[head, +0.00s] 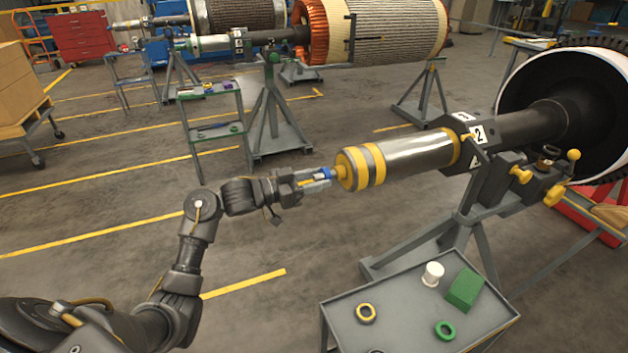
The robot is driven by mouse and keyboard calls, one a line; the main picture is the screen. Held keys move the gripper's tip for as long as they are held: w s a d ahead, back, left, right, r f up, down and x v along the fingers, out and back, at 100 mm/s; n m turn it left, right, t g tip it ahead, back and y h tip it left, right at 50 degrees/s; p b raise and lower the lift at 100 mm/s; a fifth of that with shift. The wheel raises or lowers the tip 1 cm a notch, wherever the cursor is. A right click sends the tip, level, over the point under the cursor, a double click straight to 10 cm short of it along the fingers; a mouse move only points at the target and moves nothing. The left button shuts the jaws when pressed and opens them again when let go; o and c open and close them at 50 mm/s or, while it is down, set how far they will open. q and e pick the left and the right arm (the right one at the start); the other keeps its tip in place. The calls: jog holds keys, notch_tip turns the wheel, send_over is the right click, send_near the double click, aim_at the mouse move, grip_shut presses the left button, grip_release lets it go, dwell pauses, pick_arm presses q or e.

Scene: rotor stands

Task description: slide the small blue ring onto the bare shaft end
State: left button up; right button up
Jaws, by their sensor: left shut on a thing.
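The shaft (415,151) is a grey metal cylinder with yellow bands, lying nearly level on a stand. My left gripper (325,175) is at this end, shut on the small blue ring (327,172). The ring is right at the tip of the stub, in line with it or nearly so. The fingers partly hide the ring, and I cannot tell whether it is around the stub or just in front of it. My right gripper is not in view.
A grey cart (400,318) below the shaft holds a yellow-and-black ring (366,313), a green ring (445,330), a white cylinder (432,274) and a green box (465,289). The stand (470,220) is right of the gripper.

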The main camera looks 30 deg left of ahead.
pick_arm(q)
jog(key=shift+w+d, duration=0.45)
jog(key=shift+w, duration=0.05)
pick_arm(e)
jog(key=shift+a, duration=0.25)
pick_arm(q)
jog(key=shift+w+d, duration=0.1)
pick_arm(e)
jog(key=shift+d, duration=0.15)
pick_arm(q)
jog(key=o, duration=0.9)
jog(key=shift+o, duration=0.6)
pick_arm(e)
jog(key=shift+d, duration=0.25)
pick_arm(q)
jog(key=shift+o, duration=0.4)
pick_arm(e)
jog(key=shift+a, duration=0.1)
pick_arm(q)
jog(key=o, duration=0.4)
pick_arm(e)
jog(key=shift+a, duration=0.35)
